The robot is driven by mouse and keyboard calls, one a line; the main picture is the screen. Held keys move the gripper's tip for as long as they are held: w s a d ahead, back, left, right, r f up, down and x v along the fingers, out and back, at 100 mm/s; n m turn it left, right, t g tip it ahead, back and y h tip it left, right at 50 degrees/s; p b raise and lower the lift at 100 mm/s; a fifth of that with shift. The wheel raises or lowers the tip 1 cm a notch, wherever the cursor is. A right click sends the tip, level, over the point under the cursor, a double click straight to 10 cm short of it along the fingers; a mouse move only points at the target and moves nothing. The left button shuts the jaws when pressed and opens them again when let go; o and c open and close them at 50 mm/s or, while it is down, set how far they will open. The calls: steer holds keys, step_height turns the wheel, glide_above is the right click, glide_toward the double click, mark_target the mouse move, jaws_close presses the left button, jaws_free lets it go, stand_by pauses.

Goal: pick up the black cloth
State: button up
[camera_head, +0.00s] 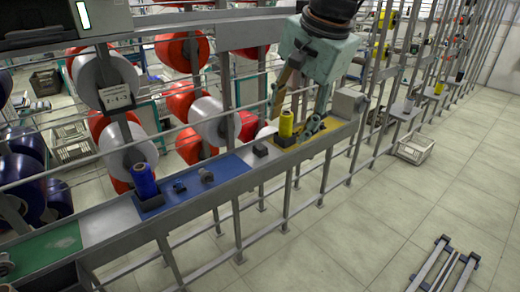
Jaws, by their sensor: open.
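I cannot single out a black cloth with certainty. A small dark block-like item (260,150) lies on the grey part of the long shelf, left of my gripper; whether it is cloth is too small to tell. My gripper (292,121) is open and points down over the yellow section of the shelf. Its fingers appear on either side of a yellow bobbin (286,124), which stands upright; contact cannot be told. My gripper's housing hides part of the background.
The narrow shelf (105,228) has coloured sections. A blue bobbin (144,181) stands upright on it, with small dark fittings (206,176) nearby. Red and white spools (183,50) hang behind rails. A wire basket (415,150) sits on the floor.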

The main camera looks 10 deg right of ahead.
steer(key=w+f+m+p, duration=0.2)
steer(key=w+m, duration=0.2)
steer(key=w, duration=0.7)
steer(key=m+p, duration=0.8)
steer(key=m, duration=0.7)
glide_above(260, 147)
steer(key=s+d, duration=0.2)
steer(key=s, duration=0.2)
step_height(260, 147, down, 23)
steer(key=shift+d+f+y, duration=0.15)
steer(key=shift+d+y, duration=0.05)
steer(key=shift+y, duration=0.2)
steer(key=shift+f, duration=0.1)
steer(key=shift+x, duration=4.25)
steer(key=shift+a, duration=0.1)
steer(key=shift+p+x, duration=0.6)
steer(key=shift+x, duration=1.95)
